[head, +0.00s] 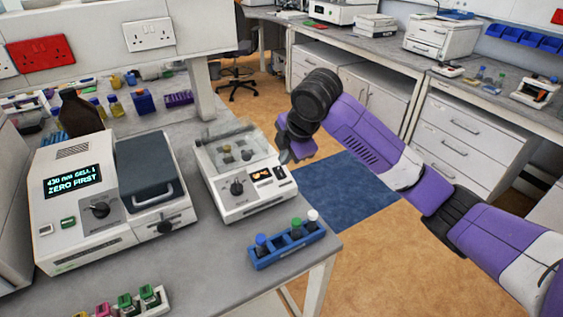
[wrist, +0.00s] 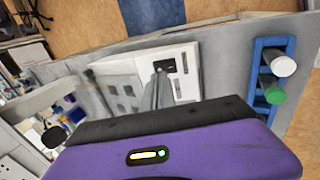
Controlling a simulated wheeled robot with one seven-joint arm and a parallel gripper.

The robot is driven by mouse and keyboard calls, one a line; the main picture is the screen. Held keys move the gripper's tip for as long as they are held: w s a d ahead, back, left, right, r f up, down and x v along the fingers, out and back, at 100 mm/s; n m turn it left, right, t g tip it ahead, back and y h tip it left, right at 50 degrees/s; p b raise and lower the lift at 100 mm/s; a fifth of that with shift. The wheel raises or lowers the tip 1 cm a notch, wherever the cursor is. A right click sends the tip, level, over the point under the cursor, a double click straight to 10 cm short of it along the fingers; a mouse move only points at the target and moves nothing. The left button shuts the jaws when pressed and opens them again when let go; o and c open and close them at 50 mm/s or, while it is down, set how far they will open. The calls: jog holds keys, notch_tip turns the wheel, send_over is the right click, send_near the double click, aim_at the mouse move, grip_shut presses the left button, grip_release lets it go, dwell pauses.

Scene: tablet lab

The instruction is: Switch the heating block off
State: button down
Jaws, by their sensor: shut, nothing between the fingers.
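The heating block (head: 232,207) is a white box on the grey bench, with a clear cover over several wells at its back. Its front panel has a black knob (head: 237,187) and a small dark panel (head: 262,175) with orange marks. The block also shows in the wrist view (wrist: 187,54), where a dark panel (wrist: 171,66) lies by the fingertips. My gripper (head: 284,158) is shut and empty, at the block's right side in the head view. In the wrist view its grey fingers (wrist: 160,78) overlap the block's front; I cannot tell whether they touch it. The switch's position is too small to read.
A larger instrument (head: 75,220) reading "ZERO FIRST" stands left of the block. A blue rack (head: 283,251) with capped vials stands at the front right. Small coloured items (head: 128,302) sit at the front edge. A brown bottle (head: 80,114) stands behind.

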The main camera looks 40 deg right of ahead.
aim_at(279, 168)
jog(key=shift+p+x, duration=0.3)
jog(key=shift+x, duration=1.9)
